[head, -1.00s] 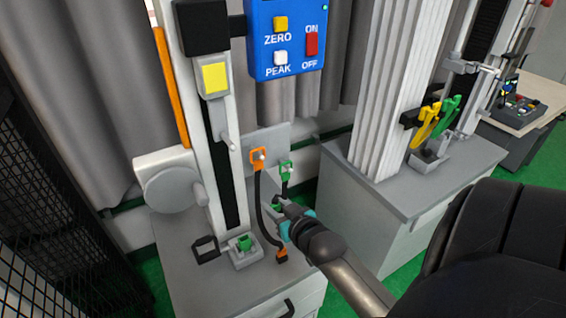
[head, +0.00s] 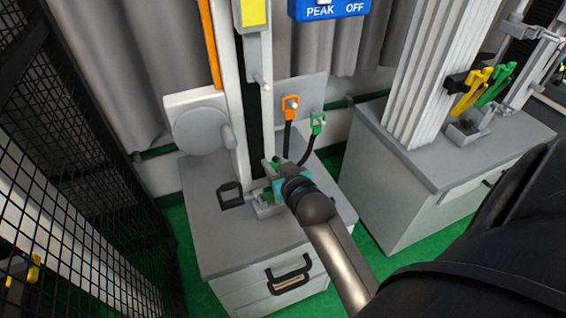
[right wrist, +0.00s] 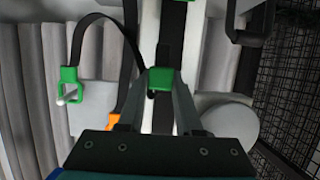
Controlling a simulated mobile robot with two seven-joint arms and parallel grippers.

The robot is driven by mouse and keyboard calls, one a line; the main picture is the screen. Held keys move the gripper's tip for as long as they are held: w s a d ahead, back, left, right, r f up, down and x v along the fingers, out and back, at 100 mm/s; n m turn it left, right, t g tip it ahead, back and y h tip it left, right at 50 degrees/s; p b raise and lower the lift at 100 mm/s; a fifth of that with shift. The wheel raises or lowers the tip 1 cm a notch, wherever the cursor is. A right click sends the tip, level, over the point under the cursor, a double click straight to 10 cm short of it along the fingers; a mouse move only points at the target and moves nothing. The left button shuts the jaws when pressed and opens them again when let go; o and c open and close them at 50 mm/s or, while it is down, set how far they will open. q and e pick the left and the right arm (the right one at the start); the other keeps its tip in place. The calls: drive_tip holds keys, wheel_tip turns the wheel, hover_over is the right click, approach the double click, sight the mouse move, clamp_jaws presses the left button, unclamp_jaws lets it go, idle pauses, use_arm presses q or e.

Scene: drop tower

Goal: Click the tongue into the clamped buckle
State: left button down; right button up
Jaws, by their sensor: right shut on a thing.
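My right gripper (right wrist: 162,80) is shut on a green tongue (right wrist: 160,77), which sits between its fingertips in the right wrist view. In the head view the right gripper (head: 273,176) is right beside the clamped buckle. The clamped buckle (head: 268,194), green, sits in a grey clamp at the foot of the tower. The gripper partly covers it, and I cannot tell whether tongue and buckle touch. A black strap runs down from a green loop (head: 317,122) on a peg towards my gripper; the loop also shows in the right wrist view (right wrist: 70,97). My left gripper is not in view.
An orange loop (head: 291,104) with its own strap hangs beside the green one. A black frame (head: 230,195) stands left of the clamp. The white tower column (head: 234,110) rises behind it. Black mesh (head: 80,170) stands at left. The cabinet top (head: 215,250) is clear in front.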

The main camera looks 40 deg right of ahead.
drive_tip(key=f+b, duration=0.1)
drive_tip(key=w+a+f+b, duration=0.1)
drive_tip(key=b, duration=0.1)
drive_tip(key=shift+a, duration=0.25)
drive_tip(key=shift+f+b, duration=1.35)
drive_tip(key=shift+f, duration=1.1)
drive_tip(key=shift+f, duration=0.15)
drive_tip(key=o, duration=1.1)
drive_tip(key=shift+c, duration=0.2)
drive_tip(key=p+v, duration=0.4)
drive_tip(key=v, duration=1.1)
